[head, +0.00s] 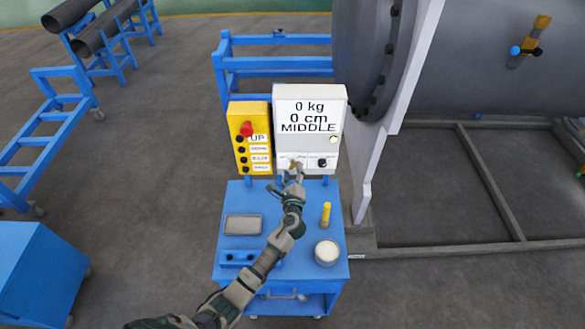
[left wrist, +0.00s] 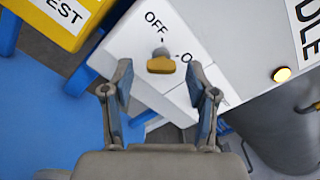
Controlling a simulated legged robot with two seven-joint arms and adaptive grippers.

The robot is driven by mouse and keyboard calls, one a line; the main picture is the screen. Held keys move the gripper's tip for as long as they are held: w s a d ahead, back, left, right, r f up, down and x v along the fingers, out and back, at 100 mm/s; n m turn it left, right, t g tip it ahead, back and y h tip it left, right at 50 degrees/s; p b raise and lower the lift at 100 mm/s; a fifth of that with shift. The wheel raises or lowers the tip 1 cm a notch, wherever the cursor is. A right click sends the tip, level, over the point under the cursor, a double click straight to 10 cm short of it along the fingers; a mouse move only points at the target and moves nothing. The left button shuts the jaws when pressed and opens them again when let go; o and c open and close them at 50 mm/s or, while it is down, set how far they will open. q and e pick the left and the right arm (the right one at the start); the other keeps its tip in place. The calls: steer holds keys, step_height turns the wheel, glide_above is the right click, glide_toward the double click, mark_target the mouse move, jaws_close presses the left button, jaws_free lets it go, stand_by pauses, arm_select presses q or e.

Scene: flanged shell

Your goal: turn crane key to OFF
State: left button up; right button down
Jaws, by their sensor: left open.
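The crane key (left wrist: 161,64) is a small yellow handle on a grey stem, set in the white control box (head: 310,100). In the left wrist view, the panel is marked OFF above the key, and a partly hidden label starting with O is at its right. I cannot tell which mark it points at. My left gripper (head: 291,178) is at the lower front of the box. In the left wrist view, its open fingers (left wrist: 160,78) stand on either side of the key, with gaps and no visible contact. My right gripper is not in view.
A yellow button box (head: 250,137) with a red knob stands left of the white box. The blue cart (head: 258,197) below carries a grey tray (head: 244,225), a yellow-topped tool (head: 325,214) and a round white container (head: 327,252). A large flanged shell (head: 460,60) is at right.

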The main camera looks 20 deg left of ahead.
arm_select(q)
steer(key=shift+w+a, duration=0.1)
steer(key=shift+w, duration=0.65)
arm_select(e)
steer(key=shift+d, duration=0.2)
arm_select(q)
jaws_close()
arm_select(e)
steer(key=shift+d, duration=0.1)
